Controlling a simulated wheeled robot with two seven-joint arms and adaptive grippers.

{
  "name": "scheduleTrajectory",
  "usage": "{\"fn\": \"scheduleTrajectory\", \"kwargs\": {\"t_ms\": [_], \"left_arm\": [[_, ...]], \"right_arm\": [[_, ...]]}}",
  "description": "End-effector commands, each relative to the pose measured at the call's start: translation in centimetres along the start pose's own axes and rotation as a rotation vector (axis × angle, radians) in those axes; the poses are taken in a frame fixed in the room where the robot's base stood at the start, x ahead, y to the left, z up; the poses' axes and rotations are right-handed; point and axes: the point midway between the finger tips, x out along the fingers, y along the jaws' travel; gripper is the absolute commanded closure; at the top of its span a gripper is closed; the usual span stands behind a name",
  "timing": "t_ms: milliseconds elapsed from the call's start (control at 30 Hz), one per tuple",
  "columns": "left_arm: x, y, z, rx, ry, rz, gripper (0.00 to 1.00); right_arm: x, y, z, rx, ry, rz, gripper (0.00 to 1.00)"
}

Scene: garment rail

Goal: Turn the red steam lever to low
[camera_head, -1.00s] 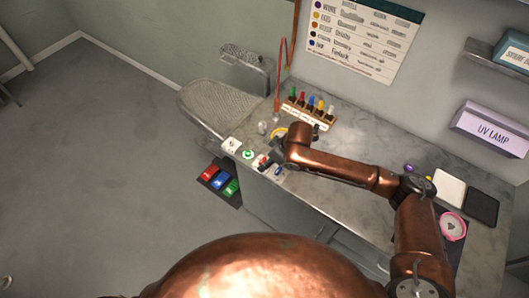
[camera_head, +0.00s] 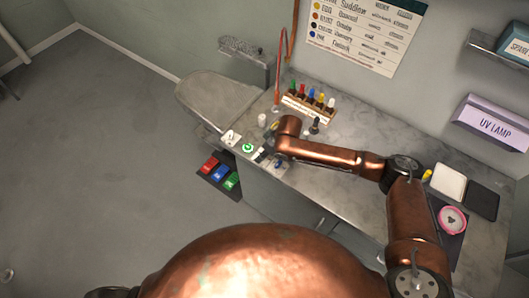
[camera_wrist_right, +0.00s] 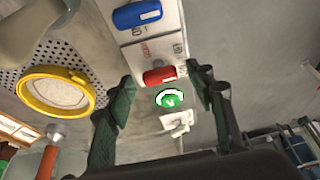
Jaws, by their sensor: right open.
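The red steam lever (camera_wrist_right: 160,75) shows in the right wrist view, lying roughly crosswise on a white panel plate. My right gripper (camera_wrist_right: 161,80) is open, with one green finger on each side of the red lever in that picture. I cannot tell whether a finger touches it. In the head view my right gripper (camera_head: 268,152) is over the control panel at the counter's front edge and hides the red lever there. The lever's marks are too small to read. My left gripper is not in view.
A blue lever (camera_wrist_right: 137,14), a green button (camera_wrist_right: 169,100) and a white switch (camera_wrist_right: 176,122) sit close to the red lever. A rack of coloured bottles (camera_head: 308,105) stands behind on the counter. Red, blue and green pedals (camera_head: 219,173) are below.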

Motion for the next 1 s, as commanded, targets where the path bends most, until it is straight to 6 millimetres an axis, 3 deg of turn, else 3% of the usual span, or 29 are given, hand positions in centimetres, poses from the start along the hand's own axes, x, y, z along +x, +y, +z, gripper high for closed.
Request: {"fn": "scheduleTrajectory", "kwargs": {"t_ms": [167, 733, 1000], "left_arm": [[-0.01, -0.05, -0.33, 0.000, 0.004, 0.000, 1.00], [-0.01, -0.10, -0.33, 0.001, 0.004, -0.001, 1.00], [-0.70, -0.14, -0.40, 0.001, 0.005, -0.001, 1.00]], "right_arm": [[-0.02, 0.00, 0.01, 0.000, 0.000, 0.000, 0.52], [-0.04, 0.01, 0.01, 0.000, 0.000, 0.000, 0.91], [-0.19, -0.05, -0.04, 0.023, 0.000, 0.010, 0.93]]}}
